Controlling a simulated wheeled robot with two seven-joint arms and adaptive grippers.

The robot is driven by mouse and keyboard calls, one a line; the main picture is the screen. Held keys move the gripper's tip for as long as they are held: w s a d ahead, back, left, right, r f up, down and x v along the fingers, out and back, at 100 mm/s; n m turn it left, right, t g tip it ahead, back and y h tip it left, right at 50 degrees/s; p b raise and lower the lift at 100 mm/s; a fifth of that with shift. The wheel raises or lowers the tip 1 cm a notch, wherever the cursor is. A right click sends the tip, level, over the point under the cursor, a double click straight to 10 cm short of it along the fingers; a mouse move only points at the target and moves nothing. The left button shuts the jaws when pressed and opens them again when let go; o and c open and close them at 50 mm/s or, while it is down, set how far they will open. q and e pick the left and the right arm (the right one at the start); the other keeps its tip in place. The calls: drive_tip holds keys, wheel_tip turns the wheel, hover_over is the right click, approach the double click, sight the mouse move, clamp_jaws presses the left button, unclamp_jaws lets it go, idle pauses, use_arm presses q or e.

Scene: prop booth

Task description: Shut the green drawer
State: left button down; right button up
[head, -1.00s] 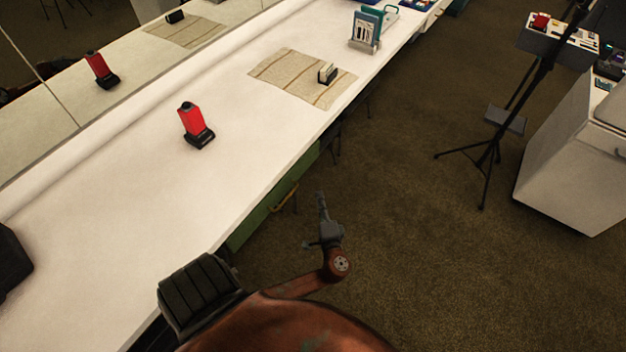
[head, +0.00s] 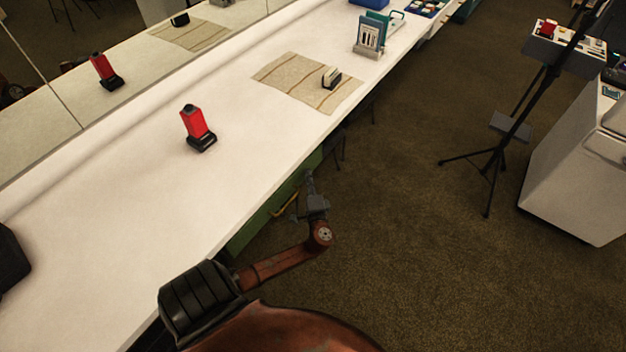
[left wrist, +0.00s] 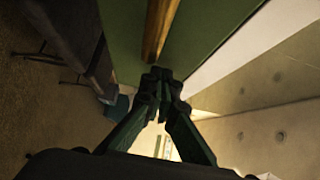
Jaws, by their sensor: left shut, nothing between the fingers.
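The green drawer (head: 254,230) is under the edge of the long white counter, with a yellowish bar handle (head: 286,206) on its front. How far it stands out is hard to tell from above. My left gripper (head: 309,176) is shut and empty, beside the drawer front on the floor side. In the left wrist view the shut fingertips (left wrist: 160,78) are close to the green front (left wrist: 215,30), just past the end of the handle (left wrist: 157,30). I cannot tell whether they touch it. My right gripper is not in view.
The white counter (head: 110,220) holds a red device (head: 193,122) on a black base and a striped cloth (head: 290,78). A black tripod stand (head: 492,160) and a white cabinet (head: 565,180) stand at the right. The carpet between is clear.

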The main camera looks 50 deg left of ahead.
use_arm(q)
drive_tip(key=a, duration=0.2)
drive_tip(key=s+a, duration=0.1)
drive_tip(key=a, duration=0.2)
drive_tip(key=shift+s+b, duration=0.15)
drive_tip(key=shift+b, duration=0.25)
drive_tip(key=shift+r, duration=0.1)
drive_tip(key=shift+d, duration=0.5)
drive_tip(key=w+d, duration=0.1)
drive_tip(key=d, duration=0.2)
drive_tip(key=p, duration=0.1)
approach(300, 174)
drive_tip(key=shift+w+d+f, duration=0.25)
drive_tip(key=shift+w+d, duration=0.65)
drive_tip(key=shift+d, duration=0.15)
